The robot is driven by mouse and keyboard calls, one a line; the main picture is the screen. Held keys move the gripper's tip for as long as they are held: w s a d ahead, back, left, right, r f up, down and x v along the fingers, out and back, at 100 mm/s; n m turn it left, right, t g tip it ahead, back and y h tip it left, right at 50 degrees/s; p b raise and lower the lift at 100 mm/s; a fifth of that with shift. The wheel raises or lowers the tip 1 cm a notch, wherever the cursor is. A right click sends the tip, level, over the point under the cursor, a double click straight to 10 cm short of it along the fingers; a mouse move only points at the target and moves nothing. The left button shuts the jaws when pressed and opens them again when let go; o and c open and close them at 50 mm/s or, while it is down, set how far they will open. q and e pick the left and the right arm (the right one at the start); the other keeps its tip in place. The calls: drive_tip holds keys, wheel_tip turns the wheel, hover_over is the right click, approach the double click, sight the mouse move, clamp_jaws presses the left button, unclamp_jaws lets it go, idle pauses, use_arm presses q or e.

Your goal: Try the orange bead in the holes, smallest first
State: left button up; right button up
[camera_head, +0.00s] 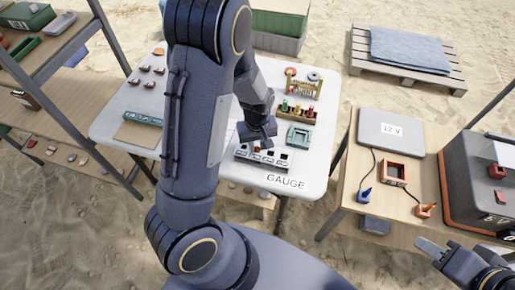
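The gauge (242,154) is a grey block with a row of dark and pale holes, near the front edge of the white table, behind the "GAUGE" label (286,182). My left gripper (258,140) points down just above the gauge's back edge. A tiny orange-red spot (257,149) shows right under its fingertips; it may be the orange bead, but it is too small to tell whether it is gripped or rests in a hole. The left fingers are too small and dark to read. My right gripper (428,246) is at the lower right, away from the table, its opening unclear.
On the white table (228,205), a rack with coloured pegs (296,112), a bead frame (303,86) and a green tray (299,137) stand right of my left gripper.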

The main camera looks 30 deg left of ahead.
sight(257, 147)
use_arm(q)
drive_tip(key=shift+c, duration=1.3)
drive_tip(key=shift+r+p, duration=2.65)
drive_tip(key=shift+r, duration=0.4)
